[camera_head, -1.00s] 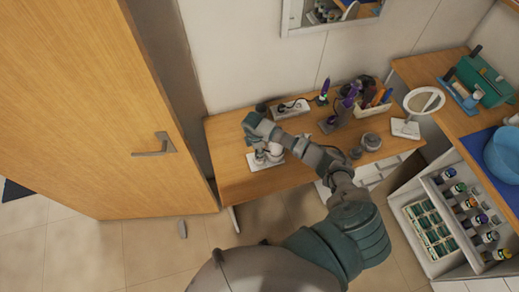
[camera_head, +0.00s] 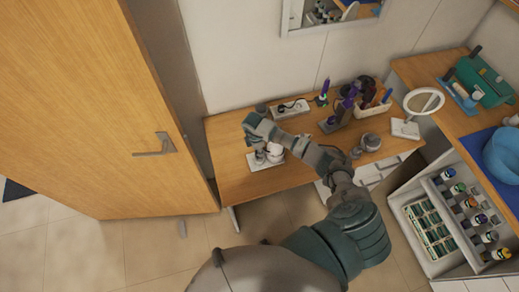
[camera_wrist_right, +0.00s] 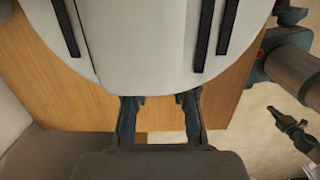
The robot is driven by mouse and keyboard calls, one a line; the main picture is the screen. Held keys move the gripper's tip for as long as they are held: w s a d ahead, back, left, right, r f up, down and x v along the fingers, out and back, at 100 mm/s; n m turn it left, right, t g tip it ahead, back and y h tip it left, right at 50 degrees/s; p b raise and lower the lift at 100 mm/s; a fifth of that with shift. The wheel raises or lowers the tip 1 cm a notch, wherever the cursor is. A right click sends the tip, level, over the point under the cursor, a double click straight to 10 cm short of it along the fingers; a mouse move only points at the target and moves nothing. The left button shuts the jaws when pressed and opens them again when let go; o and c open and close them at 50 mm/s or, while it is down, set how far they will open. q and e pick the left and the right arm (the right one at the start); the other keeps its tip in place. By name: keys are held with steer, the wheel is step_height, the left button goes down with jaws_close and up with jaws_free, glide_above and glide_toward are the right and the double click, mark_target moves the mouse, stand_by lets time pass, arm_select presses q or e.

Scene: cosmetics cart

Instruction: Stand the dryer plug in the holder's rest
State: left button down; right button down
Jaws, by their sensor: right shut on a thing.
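My right gripper (camera_head: 262,153) is over the left part of the desk, pointing down. A white rounded thing (camera_head: 274,149) is at its fingers, above a flat white base (camera_head: 253,162). In the right wrist view, a large white body with dark slots (camera_wrist_right: 140,50) fills the top. My right fingers (camera_wrist_right: 160,112) are apart and their tips meet its lower edge. I cannot tell whether this body is the dryer plug or part of the holder. My left gripper is outside the head view; a small dark gripper shape (camera_wrist_right: 296,132) shows in the wrist view, its jaws unclear.
A power strip (camera_head: 289,108) lies at the desk's back. Purple tools in a dark stand (camera_head: 340,117) and a filled box (camera_head: 374,108) are to its right. The desk's front left (camera_head: 237,188) is clear.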

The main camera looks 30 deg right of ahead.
stand_by(0.4)
steer(key=shift+f+b, duration=0.35)
steer(key=shift+f, duration=0.35)
steer(key=c, duration=0.9)
jaws_free()
steer(key=shift+o, duration=0.2)
step_height(320, 180, up, 12)
steer(key=a, duration=0.1)
steer(key=shift+w+a, duration=0.2)
steer(key=shift+f, duration=0.1)
